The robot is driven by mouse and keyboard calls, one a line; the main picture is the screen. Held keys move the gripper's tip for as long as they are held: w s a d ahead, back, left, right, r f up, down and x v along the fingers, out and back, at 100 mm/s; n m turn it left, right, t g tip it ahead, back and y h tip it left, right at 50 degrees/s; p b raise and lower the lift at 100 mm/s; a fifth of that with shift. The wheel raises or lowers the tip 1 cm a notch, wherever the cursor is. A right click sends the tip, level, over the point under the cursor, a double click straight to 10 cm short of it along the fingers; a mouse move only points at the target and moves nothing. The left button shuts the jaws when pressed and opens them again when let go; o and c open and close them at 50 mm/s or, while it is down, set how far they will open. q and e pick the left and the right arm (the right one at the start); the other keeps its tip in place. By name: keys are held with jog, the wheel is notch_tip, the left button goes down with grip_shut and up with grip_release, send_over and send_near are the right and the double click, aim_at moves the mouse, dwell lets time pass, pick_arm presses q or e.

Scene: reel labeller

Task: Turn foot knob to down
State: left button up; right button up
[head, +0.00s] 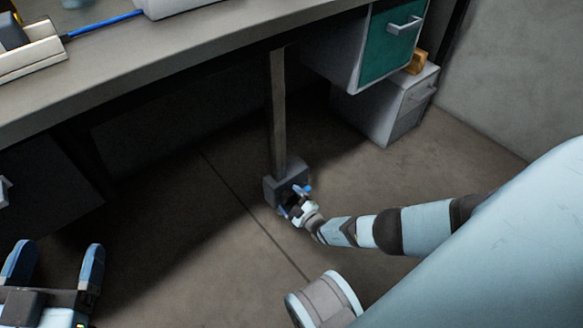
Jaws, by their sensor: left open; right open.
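A grey box (274,188) sits on the floor at the foot of the table post (277,115). My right gripper (294,199) is at the front right side of this box, with its blue fingers apart. A small dark shape between the fingers may be the foot knob, but the gripper covers it and I cannot tell its setting or whether the fingers touch it. My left gripper (56,262) is open and empty at the bottom left, well away from the box.
The table top (190,62) runs above the post. A teal-fronted drawer (391,40) hangs under it at the right. A white drawer cabinet (388,108) stands on the floor behind, with an orange object (416,62) on it. The floor around the box is clear.

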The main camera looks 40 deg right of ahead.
jog(key=c, duration=0.9)
